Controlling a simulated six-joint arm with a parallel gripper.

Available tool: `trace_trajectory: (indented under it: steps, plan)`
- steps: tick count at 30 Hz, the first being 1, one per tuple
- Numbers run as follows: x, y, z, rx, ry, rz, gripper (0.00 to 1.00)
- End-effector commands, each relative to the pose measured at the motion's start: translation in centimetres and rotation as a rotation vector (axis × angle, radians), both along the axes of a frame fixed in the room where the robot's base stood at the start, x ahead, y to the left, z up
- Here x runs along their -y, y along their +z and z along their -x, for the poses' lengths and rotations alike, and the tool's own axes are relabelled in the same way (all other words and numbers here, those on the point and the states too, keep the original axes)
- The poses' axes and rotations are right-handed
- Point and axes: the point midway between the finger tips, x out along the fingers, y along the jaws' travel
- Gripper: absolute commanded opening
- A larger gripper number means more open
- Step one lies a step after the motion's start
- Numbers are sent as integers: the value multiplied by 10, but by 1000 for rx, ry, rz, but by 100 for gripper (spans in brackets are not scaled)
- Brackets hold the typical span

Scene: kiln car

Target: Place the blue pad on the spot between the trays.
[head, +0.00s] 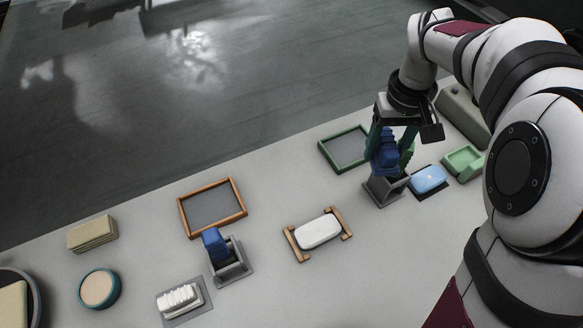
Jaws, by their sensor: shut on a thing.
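My gripper (387,158) is at the right of the table, its green fingers shut on a dark blue block (386,148). The block is at a grey stand (386,193); I cannot tell whether it rests in the stand or is just above it. A light blue pad (428,178) lies on a dark square (438,192) right of that stand, apart from my gripper. A green-rimmed tray (325,154) lies behind and left of the gripper. An orange-rimmed tray (184,222) lies further left. Both trays have grey floors and look empty.
A white pad (318,231) sits in a wooden cradle (292,246). A second grey stand (236,270) holds another blue block (214,243). A small green dish (463,162), a white ribbed block (179,298), a round teal-rimmed dish (99,290) and beige slabs (92,233) stand around.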

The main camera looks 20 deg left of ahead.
Motion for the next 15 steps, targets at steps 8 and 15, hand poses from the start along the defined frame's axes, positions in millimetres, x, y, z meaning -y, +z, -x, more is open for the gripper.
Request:
trace_trajectory:
  steps: [8,15]
  plan:
    - [-61,-71,-12,-3,319,-4,10]
    - [-103,-107,-12,-1,418,-6,10]
